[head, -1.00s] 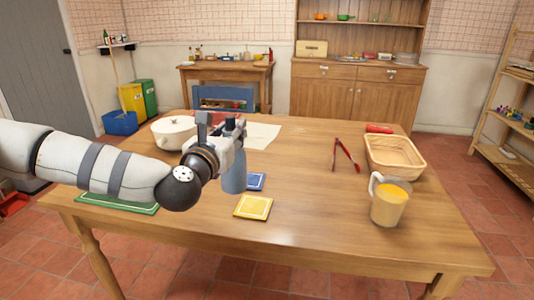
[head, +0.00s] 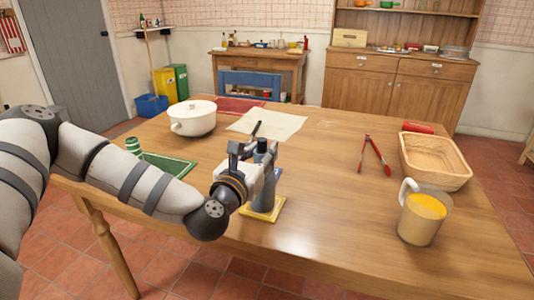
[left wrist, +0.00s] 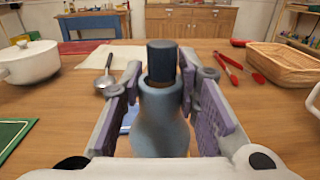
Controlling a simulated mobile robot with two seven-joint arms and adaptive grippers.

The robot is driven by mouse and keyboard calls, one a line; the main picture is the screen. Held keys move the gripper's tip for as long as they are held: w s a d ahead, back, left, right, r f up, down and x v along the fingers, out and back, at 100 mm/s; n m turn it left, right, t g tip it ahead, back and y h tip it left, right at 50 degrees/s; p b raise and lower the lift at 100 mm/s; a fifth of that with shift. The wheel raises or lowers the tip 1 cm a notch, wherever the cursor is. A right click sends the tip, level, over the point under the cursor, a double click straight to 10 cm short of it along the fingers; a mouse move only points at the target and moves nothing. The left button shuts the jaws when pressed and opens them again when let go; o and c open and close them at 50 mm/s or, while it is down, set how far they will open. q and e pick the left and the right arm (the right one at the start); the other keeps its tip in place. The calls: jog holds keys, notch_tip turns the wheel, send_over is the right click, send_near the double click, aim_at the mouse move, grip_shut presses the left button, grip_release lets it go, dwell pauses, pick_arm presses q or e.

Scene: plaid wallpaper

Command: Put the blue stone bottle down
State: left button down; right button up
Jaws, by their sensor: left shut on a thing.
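The blue stone bottle (head: 265,197) is grey-blue with a dark cap. It stands upright in my left gripper (head: 258,172), whose fingers are shut around it. In the left wrist view the bottle (left wrist: 160,128) shows between the two purple-padded fingers (left wrist: 163,105). In the head view its lower end overlaps the yellow coaster (head: 259,214); I cannot tell whether it touches it. A blue coaster (head: 279,173) lies just behind, partly hidden by the bottle and gripper. My right gripper is not in view.
A white pot (head: 192,120), a paper sheet (head: 283,124) and a green mat (head: 178,167) lie to the left and back. Red tongs (head: 375,154), a wicker basket (head: 447,178) and an orange-filled jug (head: 421,222) are at right. The front middle of the table (head: 330,245) is clear.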

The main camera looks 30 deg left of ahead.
pick_arm(q)
jog(key=shift+w+r, duration=0.15)
jog(key=shift+r, duration=0.05)
jog(key=shift+f, duration=0.25)
jog(key=c, duration=1.2)
grip_release()
